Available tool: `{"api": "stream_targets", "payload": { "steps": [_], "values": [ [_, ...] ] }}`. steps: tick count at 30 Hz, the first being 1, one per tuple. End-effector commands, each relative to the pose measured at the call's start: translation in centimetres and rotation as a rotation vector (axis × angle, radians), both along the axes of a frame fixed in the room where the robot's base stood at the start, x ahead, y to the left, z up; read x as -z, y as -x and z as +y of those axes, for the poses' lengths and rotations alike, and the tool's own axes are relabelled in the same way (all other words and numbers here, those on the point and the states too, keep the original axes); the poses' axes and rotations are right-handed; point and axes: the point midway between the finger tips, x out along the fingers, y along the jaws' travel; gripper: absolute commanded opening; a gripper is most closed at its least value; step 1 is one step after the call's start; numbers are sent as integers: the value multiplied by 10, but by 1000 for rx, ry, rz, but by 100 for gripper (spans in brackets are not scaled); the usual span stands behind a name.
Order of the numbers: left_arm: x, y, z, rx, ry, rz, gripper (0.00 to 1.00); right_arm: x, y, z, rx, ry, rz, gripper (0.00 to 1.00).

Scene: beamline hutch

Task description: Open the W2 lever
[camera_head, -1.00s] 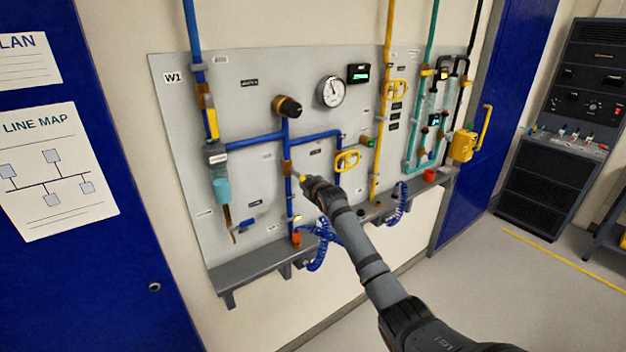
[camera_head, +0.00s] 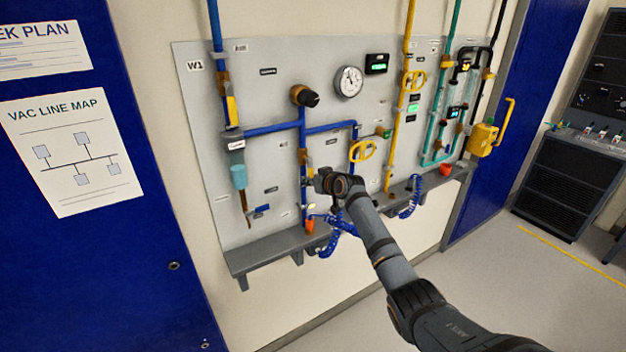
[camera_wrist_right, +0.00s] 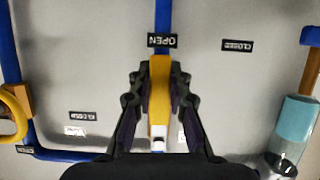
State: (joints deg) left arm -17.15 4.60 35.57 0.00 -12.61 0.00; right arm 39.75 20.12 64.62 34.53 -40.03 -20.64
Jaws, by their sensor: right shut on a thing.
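The W2 lever (camera_wrist_right: 159,95) is a yellow-orange bar in the right wrist view, lying in line with the blue pipe (camera_wrist_right: 162,18). Its far end reaches a black OPEN label (camera_wrist_right: 162,40), which appears upside down. My right gripper (camera_wrist_right: 159,90) is shut on the lever, one dark finger on each side. In the head view my right gripper (camera_head: 316,190) is at the blue vertical pipe in the panel's lower middle, and its wrist hides most of the lever. My left gripper is not in view.
A yellow handle (camera_head: 363,150) is close on the right of my wrist. A blue coiled hose (camera_head: 328,246) hangs below, by an orange fitting (camera_head: 309,226). A grey ledge (camera_head: 262,252) runs along the panel's bottom. A cyan cylinder (camera_head: 238,176) is at left.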

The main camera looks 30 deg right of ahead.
Motion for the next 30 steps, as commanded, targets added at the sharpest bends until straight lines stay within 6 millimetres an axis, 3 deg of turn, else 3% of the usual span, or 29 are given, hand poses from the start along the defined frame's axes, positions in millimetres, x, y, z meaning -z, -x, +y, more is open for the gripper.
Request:
{"api": "stream_targets", "payload": {
  "steps": [18, 19, 23, 30],
  "values": [
    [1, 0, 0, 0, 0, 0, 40, 3, 1, 3, -1, -40, 9, 0],
    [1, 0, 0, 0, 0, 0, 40, 3, 1, 3, -1, -40, 9, 21],
    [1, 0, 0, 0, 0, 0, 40, 2, 1, 3, 0, -39, 7, 39],
    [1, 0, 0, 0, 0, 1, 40, 1, 0, 2, 0, -36, 5, 42]
  ]
}}
